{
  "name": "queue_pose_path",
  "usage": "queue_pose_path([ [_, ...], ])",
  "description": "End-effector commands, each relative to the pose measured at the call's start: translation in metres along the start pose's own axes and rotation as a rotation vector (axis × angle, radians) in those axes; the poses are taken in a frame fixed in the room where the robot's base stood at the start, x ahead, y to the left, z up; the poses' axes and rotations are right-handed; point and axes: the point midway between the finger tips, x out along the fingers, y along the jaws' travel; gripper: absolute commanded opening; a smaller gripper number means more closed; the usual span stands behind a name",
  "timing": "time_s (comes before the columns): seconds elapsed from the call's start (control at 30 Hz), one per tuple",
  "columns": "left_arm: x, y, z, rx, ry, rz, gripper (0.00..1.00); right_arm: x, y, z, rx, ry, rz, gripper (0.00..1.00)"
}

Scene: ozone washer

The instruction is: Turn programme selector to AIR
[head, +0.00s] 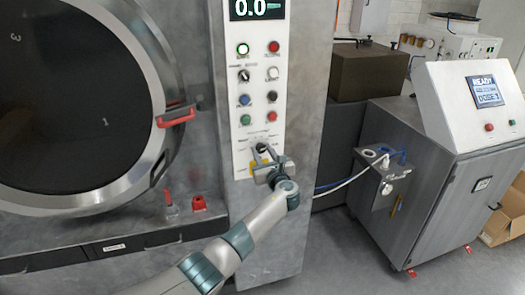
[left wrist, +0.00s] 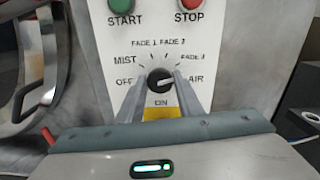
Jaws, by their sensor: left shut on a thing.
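The programme selector (left wrist: 159,80) is a round black knob with a white pointer line on the white control panel (left wrist: 215,95). In the left wrist view its line lies nearly level, with its right end toward the AIR label (left wrist: 196,78). OFF and MIST are printed to its left, and FADE labels above. My left gripper (left wrist: 160,92) has one finger on each side of the knob and is shut on it. In the head view the left gripper (head: 264,163) is at the lower part of the panel and partly covers the selector. My right gripper is out of view.
Green START (left wrist: 121,5) and red STOP (left wrist: 190,4) buttons sit above the selector. A large round door (head: 75,100) with a red handle (head: 177,116) is on the left. A console (head: 475,95) on a grey cabinet stands at right. Hoses cross the gap between.

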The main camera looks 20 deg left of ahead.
Motion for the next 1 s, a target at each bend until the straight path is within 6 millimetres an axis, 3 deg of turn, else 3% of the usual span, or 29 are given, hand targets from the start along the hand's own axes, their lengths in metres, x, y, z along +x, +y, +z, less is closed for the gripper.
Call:
queue_pose_path([
  [0.5, 0.0008, -0.0002, 0.0019, 0.393, -0.003, 0.0, 0.1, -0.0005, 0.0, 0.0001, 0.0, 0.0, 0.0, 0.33],
  [1.0, 0.0006, 0.0002, 0.001, 0.469, -0.001, 0.001, 0.1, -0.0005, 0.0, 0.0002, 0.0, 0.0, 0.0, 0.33],
])
